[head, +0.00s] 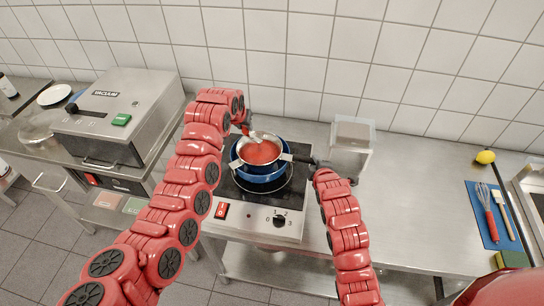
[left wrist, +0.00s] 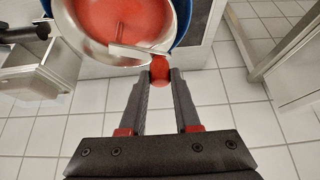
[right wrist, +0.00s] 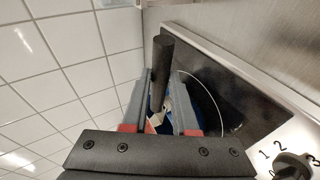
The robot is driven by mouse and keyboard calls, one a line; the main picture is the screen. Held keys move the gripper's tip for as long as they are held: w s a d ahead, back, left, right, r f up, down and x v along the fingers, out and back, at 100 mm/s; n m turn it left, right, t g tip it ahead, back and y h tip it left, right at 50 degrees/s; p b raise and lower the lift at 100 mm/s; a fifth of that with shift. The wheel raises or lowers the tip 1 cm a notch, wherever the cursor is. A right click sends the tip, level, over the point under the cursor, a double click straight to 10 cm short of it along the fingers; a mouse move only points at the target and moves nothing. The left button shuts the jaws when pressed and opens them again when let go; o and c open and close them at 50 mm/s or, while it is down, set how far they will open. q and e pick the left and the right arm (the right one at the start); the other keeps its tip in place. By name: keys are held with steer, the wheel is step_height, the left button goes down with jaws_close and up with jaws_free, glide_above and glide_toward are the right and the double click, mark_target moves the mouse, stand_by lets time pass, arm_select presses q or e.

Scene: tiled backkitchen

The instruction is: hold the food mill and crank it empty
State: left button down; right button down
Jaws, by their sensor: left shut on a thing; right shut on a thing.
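The food mill (head: 283,157) is a metal bowl with red sauce (head: 259,153) in it. It sits on a blue pot (head: 262,177) on the hob. My left gripper (head: 245,124) is shut on the red crank knob (left wrist: 160,70) at the far side of the bowl; the metal crank arm (left wrist: 138,52) runs from it over the sauce. My right gripper (right wrist: 160,104) is shut on the mill's black handle (right wrist: 163,65), right of the bowl. The bottom of the mill is hidden under the sauce.
A clear container (head: 350,147) stands close right of my right gripper. The vacuum machine (head: 117,115) is to the left. The counter between is free.

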arm_select(q)
steer(key=w+d, duration=0.1)
steer(key=d, duration=0.1)
steer(key=shift+w+d, duration=0.3)
steer(key=shift+w, duration=0.05)
stand_by(0.4)
steer(key=shift+w+d, duration=0.1)
steer(key=shift+d, duration=1.4)
steer(key=shift+s+d, duration=0.4)
steer(key=shift+d, duration=0.25)
steer(key=shift+s+d, duration=0.35)
steer(key=shift+d, duration=0.25)
steer(key=shift+s, duration=0.1)
